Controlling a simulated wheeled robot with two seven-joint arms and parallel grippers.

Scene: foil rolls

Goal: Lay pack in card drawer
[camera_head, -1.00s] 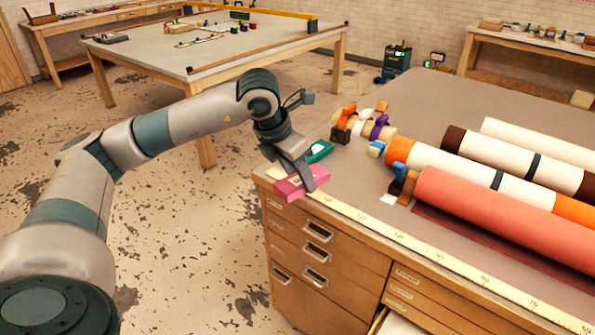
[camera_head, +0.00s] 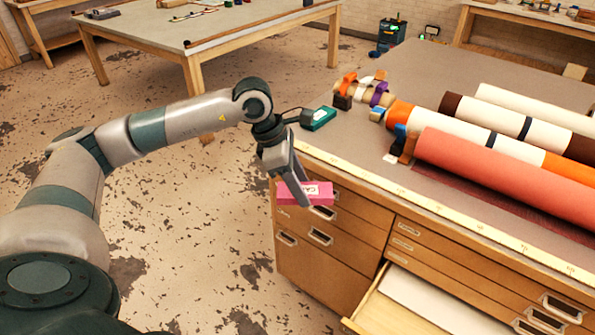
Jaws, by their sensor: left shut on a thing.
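My left gripper (camera_head: 290,186) is shut on a pink pack (camera_head: 318,193) with a white label. It holds the pack in the air beside the front left corner of the workbench, about level with the upper drawer fronts. An open drawer (camera_head: 371,310) juts out at the bottom of the view, with white sheets (camera_head: 430,303) lying in it; I cannot tell whether these are card. The pack is to the left of and above this drawer. My right gripper is not in view.
The cabinet (camera_head: 330,260) has several shut drawers. A yellow ruler strip (camera_head: 440,208) runs along the bench edge. A teal box (camera_head: 319,118) sits near the corner. Large rolls (camera_head: 500,180) and small tape rolls (camera_head: 365,92) lie on top. Floor to the left is clear.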

